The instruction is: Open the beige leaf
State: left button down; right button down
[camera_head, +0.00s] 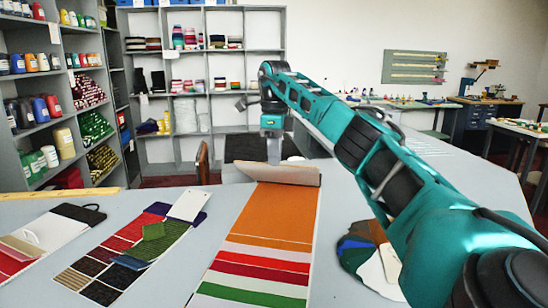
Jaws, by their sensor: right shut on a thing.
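The beige leaf (278,174) is at the far end of a long striped swatch book in the middle of the counter. It is raised and bent over, with its lower edge curling above an orange sheet (268,212). White, red and green bands cross the sheet nearer to me. My right gripper (274,158) reaches in from the right and points down at the far side of the leaf, shut on it. The fingertips are partly hidden behind the leaf, so the exact grip spot cannot be seen. My left gripper is not in view.
Other swatch cards (112,258) lie left of the book, and a white card with a dark strap (50,232) lies farther left. A fan of coloured samples (362,247) lies right, under my right arm. A yellow ruler (60,193) lies at the left edge. Shelves stand behind.

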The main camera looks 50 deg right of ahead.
jog(key=c, duration=1.2)
grip_release()
jog(key=shift+d+f, duration=0.1)
jog(key=shift+f, duration=0.05)
jog(key=shift+r, duration=3.85)
